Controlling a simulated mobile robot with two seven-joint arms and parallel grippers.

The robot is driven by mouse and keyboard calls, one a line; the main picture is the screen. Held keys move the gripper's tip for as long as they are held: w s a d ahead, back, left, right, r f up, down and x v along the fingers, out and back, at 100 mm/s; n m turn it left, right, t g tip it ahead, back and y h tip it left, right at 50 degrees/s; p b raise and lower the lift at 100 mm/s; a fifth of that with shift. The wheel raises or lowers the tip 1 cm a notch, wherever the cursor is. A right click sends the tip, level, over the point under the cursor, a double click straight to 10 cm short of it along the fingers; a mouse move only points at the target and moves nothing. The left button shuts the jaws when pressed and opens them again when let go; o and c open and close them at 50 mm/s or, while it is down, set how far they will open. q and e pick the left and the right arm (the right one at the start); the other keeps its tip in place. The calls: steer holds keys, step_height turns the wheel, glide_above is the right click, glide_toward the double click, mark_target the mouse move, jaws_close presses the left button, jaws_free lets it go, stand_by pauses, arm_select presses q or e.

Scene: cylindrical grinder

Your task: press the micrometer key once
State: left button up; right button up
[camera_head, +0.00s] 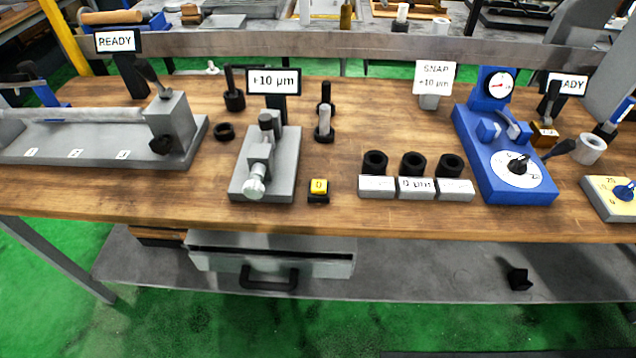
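The micrometer (262,165) stands on a grey block near the middle of the wooden bench, with a silver knob at its front end. A display behind it (273,81) reads +10 µm. A small yellow key (319,186) on a black base sits just right of the block, near the bench's front edge; its top bears a dark mark that looks like a 0. Nothing covers the key. I cannot make out either of my grippers in this view.
Grey blocks (415,188) with black rings behind them stand right of the key. A blue dial device (505,150) is farther right. A long grey fixture (90,145) fills the left. Black posts (233,90) stand behind. A drawer (270,262) hangs below the bench.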

arm_select(q)
jaws_close()
stand_by(0.4)
steer(key=shift+a, duration=0.1)
stand_by(1.0)
